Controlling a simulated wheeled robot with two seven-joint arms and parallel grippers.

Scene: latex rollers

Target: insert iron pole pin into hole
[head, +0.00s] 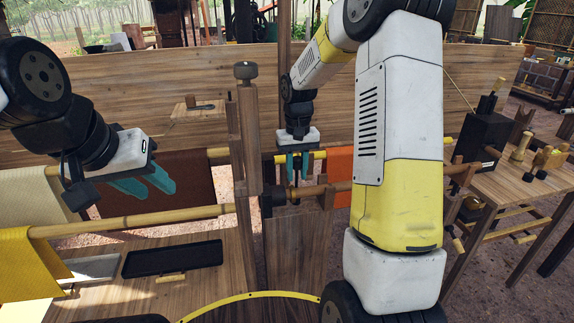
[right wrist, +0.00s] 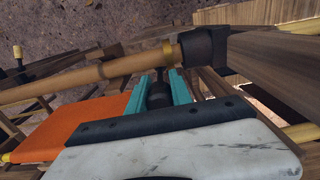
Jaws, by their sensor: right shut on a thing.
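My right gripper (head: 298,168) points down by the wooden roller post (head: 245,130). In the right wrist view its teal fingers (right wrist: 158,92) are shut on a dark iron pin (right wrist: 158,97). The pin's far end is close to a wooden pole (right wrist: 110,72) that ends in a dark fitting (right wrist: 205,50); I cannot tell whether they touch. The same fitting shows in the head view (head: 272,200) beside the post. No hole is clearly visible. My left gripper (head: 148,182) is open and empty, in front of a brown hanging sheet.
Yellow (head: 35,258), brown (head: 150,192) and orange (head: 339,178) sheets hang on poles. A black tray (head: 172,258) lies on the lower left bench. A wooden table (head: 525,185) with tools stands at the right. My right arm covers much of the centre right.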

